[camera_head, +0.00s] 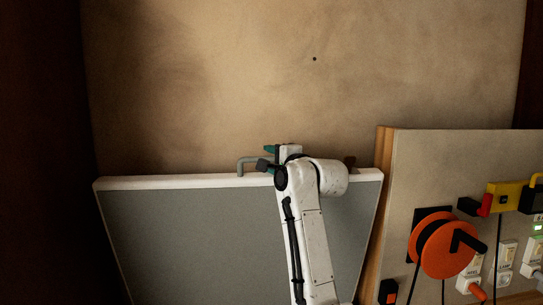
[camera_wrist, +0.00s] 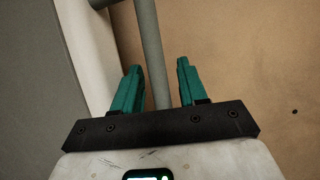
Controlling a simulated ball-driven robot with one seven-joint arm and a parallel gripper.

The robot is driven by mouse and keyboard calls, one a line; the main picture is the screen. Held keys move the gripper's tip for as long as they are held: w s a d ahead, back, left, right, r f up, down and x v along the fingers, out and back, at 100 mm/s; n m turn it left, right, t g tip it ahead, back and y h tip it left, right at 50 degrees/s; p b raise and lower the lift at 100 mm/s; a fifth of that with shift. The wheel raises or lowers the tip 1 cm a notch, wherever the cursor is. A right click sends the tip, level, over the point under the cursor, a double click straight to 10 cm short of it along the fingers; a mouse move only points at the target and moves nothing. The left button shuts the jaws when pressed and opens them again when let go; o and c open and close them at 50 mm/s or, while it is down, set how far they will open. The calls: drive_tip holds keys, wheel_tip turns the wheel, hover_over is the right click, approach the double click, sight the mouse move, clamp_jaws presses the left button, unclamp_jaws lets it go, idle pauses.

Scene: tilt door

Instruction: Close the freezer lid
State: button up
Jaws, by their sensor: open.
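The freezer lid (camera_head: 200,230) stands raised, its grey panel and white rim facing me in the head view. A grey bar handle (camera_head: 243,163) sticks up from its top edge. My gripper (camera_head: 268,157) is at that top edge, just right of the handle's visible bend, and my arm hides part of the lid. In the wrist view my gripper (camera_wrist: 159,68) has its teal fingers apart. The handle bar (camera_wrist: 150,45) runs between them in the picture, and I see no finger touching it. The lid's white edge (camera_wrist: 90,45) is to the left.
To the right is a wooden-edged panel (camera_head: 398,165) carrying an orange cable reel (camera_head: 446,245), a yellow device (camera_head: 508,196) and several sockets and plugs. A tan wall (camera_head: 200,80) rises behind the lid. The space above the lid looks free.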

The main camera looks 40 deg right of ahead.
drive_tip(key=shift+w, duration=0.1)
drive_tip(key=shift+c, duration=0.3)
clamp_jaws()
idle(0.4)
